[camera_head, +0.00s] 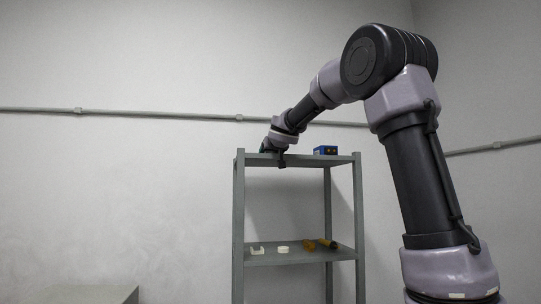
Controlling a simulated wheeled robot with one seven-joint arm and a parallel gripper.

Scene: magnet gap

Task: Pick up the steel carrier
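My arm reaches over to the top shelf of the grey shelf rack (345,160), with my gripper (280,160) at the shelf's front left. The fingers are small and dark here, and I cannot tell if they are open or shut. I cannot make out the steel carrier for certain; it may be hidden behind the gripper and wrist. A small dark greenish patch (264,147) shows just left of the gripper; I cannot tell what it is.
A blue box (326,150) stands on the top shelf, right of the gripper. The lower shelf holds a white bracket-like piece (257,250), a pale round piece (283,250), an orange piece (309,245) and a dark-and-yellow tool (328,243). A grey surface (70,294) is at lower left.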

